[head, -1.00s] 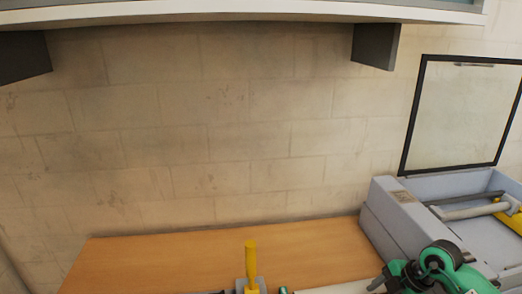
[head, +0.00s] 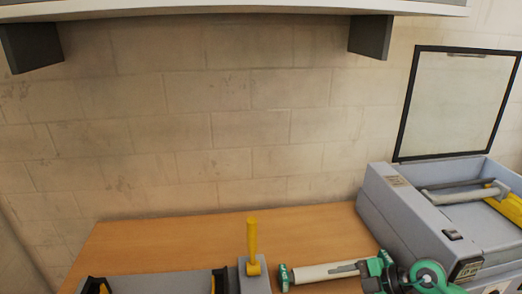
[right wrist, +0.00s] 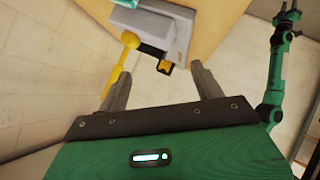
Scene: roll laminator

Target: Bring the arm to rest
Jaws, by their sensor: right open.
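My right gripper (right wrist: 160,69) is open and empty, with its two grey fingers spread apart in the right wrist view. In that view a grey device (right wrist: 172,32) with a yellow lever (right wrist: 126,58) lies beyond the fingertips, apart from them. In the head view my right arm's green joints (head: 428,274) are at the lower right, in front of the grey machine. The yellow lever (head: 252,240) stands upright on a grey block (head: 254,280) at the bottom middle. A green arm, seemingly my left (right wrist: 272,95), shows at the right of the wrist view; its jaws are too small to judge.
A grey machine (head: 390,205) with a raised black-framed panel (head: 457,100) and yellow parts stands at the right. The wooden table (head: 170,243) is clear behind the lever. A shelf (head: 240,7) hangs above.

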